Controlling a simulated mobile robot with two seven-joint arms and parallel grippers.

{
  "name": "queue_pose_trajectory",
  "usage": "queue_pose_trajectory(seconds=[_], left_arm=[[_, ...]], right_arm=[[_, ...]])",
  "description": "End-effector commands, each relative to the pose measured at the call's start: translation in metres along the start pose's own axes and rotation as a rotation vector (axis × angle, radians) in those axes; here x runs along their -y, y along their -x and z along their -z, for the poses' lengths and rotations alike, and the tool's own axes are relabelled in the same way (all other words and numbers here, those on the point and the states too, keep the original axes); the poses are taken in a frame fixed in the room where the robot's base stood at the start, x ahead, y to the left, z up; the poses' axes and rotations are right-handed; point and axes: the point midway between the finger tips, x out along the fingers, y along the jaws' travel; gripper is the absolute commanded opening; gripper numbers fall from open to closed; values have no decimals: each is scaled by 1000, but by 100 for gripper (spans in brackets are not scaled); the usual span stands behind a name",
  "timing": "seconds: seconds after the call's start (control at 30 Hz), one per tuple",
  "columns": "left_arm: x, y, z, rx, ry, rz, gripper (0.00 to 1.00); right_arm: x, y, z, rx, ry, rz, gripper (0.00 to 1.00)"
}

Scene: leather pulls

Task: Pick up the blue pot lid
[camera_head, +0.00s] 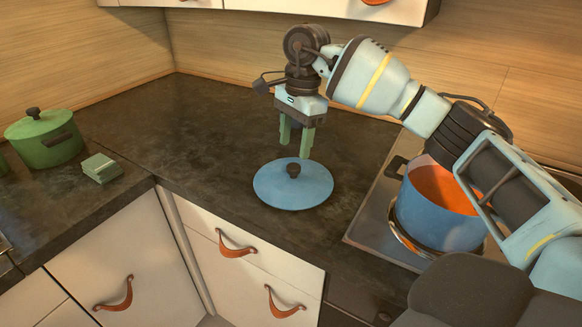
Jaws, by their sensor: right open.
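The blue pot lid (277,191) lies flat on the dark countertop, with its dark round knob (293,170) on top. My right gripper (296,148) points down just above the knob with its green fingers apart. It is open and holds nothing. I cannot tell from this view whether the fingers line up exactly over the knob. A blue pot with an orange inside (432,215) stands uncovered on the stove at the right, partly hidden by my right arm. My left gripper is not in view.
A green lidded pot (45,140) and a small green block-like stack (101,168) stand at the left. The countertop (190,130) around the lid is clear. The stove (372,215) begins right of the lid. White drawers with orange pulls (235,246) are below the front edge.

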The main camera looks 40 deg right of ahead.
Motion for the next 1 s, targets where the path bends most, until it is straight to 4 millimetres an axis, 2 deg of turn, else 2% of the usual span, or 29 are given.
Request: queue_pose_trajectory(seconds=[0.37, 0.6, 0.83, 1.0], left_arm=[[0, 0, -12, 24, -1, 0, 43], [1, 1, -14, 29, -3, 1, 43], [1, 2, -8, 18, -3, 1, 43], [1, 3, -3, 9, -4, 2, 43]], right_arm=[[0, 2, 4, -15, -2, 1, 53], [-1, -20, 4, -15, -2, 0, 53], [-2, -27, 4, -14, -1, 1, 53], [-7, -50, 2, -14, -2, 0, 53]])
